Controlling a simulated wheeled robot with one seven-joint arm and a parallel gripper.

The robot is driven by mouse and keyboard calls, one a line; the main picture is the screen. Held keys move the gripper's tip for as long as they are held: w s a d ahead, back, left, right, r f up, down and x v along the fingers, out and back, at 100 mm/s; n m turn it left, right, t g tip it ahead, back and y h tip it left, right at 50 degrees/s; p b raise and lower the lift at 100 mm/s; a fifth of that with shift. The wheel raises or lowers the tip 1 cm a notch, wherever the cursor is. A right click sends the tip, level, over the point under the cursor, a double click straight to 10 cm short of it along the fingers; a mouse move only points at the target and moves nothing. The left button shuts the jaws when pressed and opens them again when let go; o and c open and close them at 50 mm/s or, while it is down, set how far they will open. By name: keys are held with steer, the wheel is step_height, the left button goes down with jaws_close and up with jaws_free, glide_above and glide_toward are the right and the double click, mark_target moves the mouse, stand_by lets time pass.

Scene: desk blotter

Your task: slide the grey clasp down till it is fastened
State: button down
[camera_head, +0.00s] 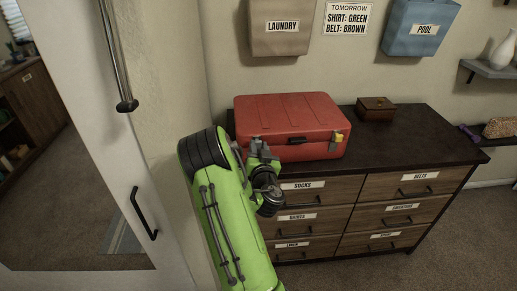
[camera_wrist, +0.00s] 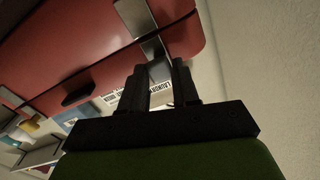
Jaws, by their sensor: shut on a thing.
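A closed red case (camera_head: 290,112) lies on the dark dresser top, its front facing the room. The grey clasp (camera_wrist: 160,72) is at the left part of that front; in the wrist view its light grey metal shows between my fingertips, with more grey metal on the red case (camera_wrist: 60,45) beyond them. My gripper (camera_wrist: 161,85) is shut on the clasp. In the head view my gripper (camera_head: 262,150) is at the case's front left, and it mostly hides the clasp. Whether the clasp is fastened cannot be told.
A dark handle (camera_head: 297,140) is mid-front on the case, with a yellow clasp (camera_head: 339,135) at its right. A small brown box (camera_head: 375,109) stands right of the case on the dresser (camera_head: 430,137). Wall bins hang above. The dresser top's right part is clear.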

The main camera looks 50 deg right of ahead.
step_height(320, 180, down, 2)
steer(key=shift+f+b, duration=0.2)
steer(key=shift+b, duration=0.7)
steer(key=c, duration=0.8)
jaws_free()
